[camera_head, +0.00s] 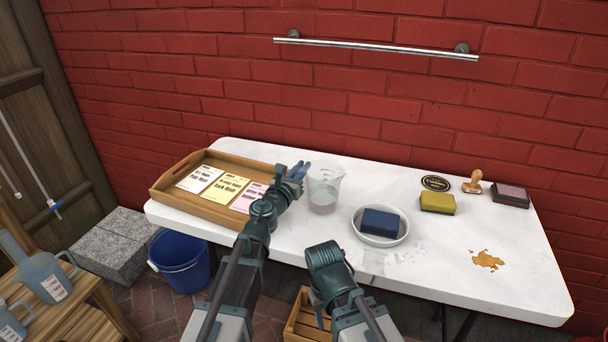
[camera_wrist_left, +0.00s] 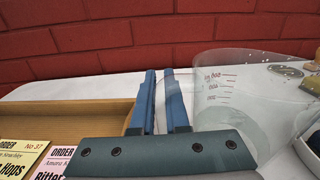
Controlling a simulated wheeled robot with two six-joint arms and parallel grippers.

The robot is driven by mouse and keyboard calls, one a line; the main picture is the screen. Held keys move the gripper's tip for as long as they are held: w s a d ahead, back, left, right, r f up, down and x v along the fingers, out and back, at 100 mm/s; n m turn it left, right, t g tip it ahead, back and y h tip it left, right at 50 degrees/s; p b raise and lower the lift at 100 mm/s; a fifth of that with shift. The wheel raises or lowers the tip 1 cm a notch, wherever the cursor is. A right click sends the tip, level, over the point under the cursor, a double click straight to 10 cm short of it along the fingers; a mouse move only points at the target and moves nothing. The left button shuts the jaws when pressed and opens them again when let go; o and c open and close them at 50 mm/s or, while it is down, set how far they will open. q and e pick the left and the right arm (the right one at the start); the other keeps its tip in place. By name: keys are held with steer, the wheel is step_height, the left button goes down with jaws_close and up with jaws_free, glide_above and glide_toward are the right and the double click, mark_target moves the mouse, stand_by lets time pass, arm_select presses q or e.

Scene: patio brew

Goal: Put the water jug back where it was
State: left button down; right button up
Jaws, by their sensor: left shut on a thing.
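The clear water jug (camera_head: 323,193) with red measuring marks is upright at the middle of the white table, near the tray's right end. It holds a little clear liquid low down. I cannot tell whether its base touches the table. My left gripper (camera_head: 299,170) is at the jug's left side, its blue fingers shut on the handle. In the left wrist view the fingers (camera_wrist_left: 161,100) close around the clear handle, and the jug body (camera_wrist_left: 232,100) is just right of them. My right gripper (camera_head: 318,303) hangs low in front of the table edge, its jaws unclear.
A wooden tray (camera_head: 163,194) with order cards lies left of the jug. A white bowl (camera_head: 362,238) with a blue sponge (camera_head: 380,222) is at its right. A yellow sponge (camera_head: 437,203), stamp (camera_head: 473,183), ink pad (camera_head: 510,195) and brown spill (camera_head: 487,260) lie further right.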

arm_select(q)
steer(key=shift+f, duration=0.1)
steer(key=c, duration=1.4)
jaws_free()
steer(key=shift+f, duration=0.1)
steer(key=o, duration=0.5)
